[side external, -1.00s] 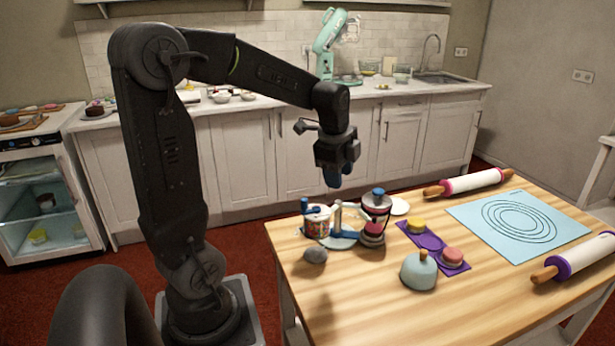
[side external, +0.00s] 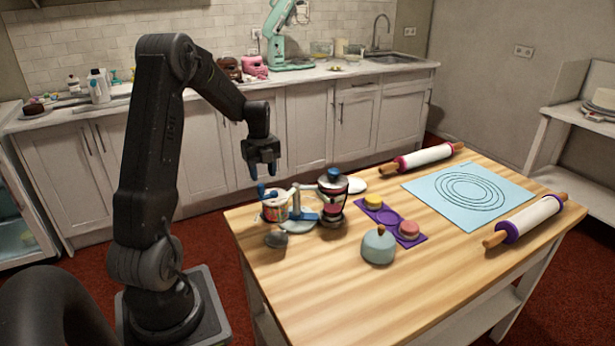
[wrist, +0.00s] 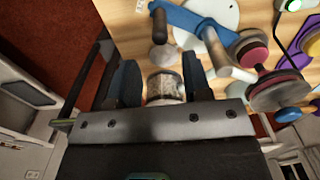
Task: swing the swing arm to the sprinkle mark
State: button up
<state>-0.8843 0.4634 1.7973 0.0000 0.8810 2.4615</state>
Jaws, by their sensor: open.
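The swing arm (side external: 305,217) is a blue bar by a grey post (side external: 295,199), over a pale round base (side external: 298,227). In the wrist view the blue bar (wrist: 196,24) is at the top, apart from my fingers. A tub with coloured specks (side external: 274,208) and a blue handle stands left of the post. My gripper (side external: 261,173) is open and empty, just above and slightly left of this tub. In the wrist view a pale cylinder (wrist: 165,87) shows between the fingers of my gripper (wrist: 162,80). I cannot make out the sprinkle mark.
A grey lump (side external: 276,239) lies in front. A purple tray (side external: 388,220) with small cakes and a blue dome (side external: 378,247) are further right. The front of the wooden table (side external: 330,300) is clear.

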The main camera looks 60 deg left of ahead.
notch_tip(320, 180, down, 6)
jog(key=shift+f, duration=0.1)
jog(key=shift+c, duration=0.3)
jog(key=c, duration=0.7)
jog(key=shift+o, duration=0.2)
jog(key=shift+w+a, duration=1)
jog(key=shift+a, duration=0.05)
jog(key=shift+w, duration=0.1)
